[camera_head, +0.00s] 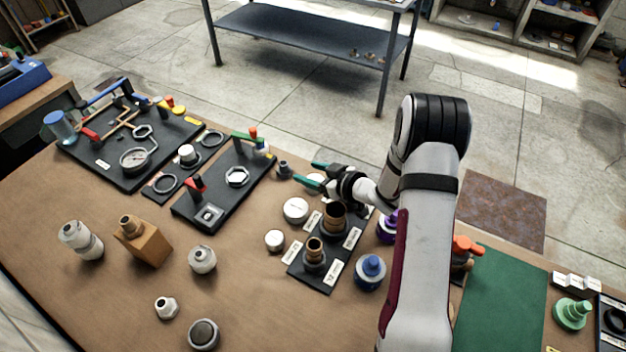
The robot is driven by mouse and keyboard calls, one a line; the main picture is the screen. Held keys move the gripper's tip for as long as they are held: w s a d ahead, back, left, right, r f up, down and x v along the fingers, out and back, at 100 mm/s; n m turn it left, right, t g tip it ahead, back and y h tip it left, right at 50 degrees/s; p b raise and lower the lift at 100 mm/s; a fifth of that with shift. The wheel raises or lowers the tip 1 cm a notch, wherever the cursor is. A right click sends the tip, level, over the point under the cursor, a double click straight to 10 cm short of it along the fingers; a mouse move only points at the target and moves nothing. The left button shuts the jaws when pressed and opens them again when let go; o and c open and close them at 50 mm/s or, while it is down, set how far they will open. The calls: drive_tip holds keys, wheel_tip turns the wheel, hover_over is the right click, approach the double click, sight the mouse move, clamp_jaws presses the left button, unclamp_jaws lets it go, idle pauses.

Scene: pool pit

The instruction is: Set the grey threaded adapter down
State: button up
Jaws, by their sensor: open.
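A small dark grey fitting (284,170), which looks like the grey threaded adapter, stands on the brown tabletop to the right of the black board with the red and green handles. It looks upright, but its threads are too small to make out. My gripper (306,172) is open, with its two teal-tipped fingers pointing left toward the fitting. The fingertips appear just right of the fitting, and nothing shows between them. A white round cap (315,181) is partly hidden beneath the fingers. I cannot tell the gripper's exact height above the table.
Two black valve boards (160,170) (225,205) lie to the left. A labelled black plate (318,280) with brown fittings lies below my gripper. White caps (296,210) and a blue-topped fitting (371,270) stand nearby. A green mat (505,300) lies right.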

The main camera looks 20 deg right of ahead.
drive_tip(key=shift+d+r, duration=0.2)
drive_tip(key=shift+r, duration=0.05)
drive_tip(key=s+d+r+m+g+h, duration=0.3)
drive_tip(key=s+d+r+m+h, duration=0.25)
drive_tip(key=r+h, duration=0.3)
drive_tip(key=s+a+r+m+g+y, duration=0.1)
drive_tip(key=s+a, duration=0.3)
drive_tip(key=s, duration=0.6)
drive_tip(key=s+a+r+m+g+y, duration=0.1)
drive_tip(key=s+a+r+m+g, duration=0.2)
drive_tip(key=s, duration=0.8)
drive_tip(key=s+a+r+m+g+y, duration=0.2)
drive_tip(key=s+a+g, duration=0.2)
drive_tip(key=s+a, duration=0.3)
drive_tip(key=s, duration=0.3)
drive_tip(key=shift+s+a+r, duration=0.15)
drive_tip(key=shift+s+a, duration=0.05)
drive_tip(key=shift+s, duration=0.2)
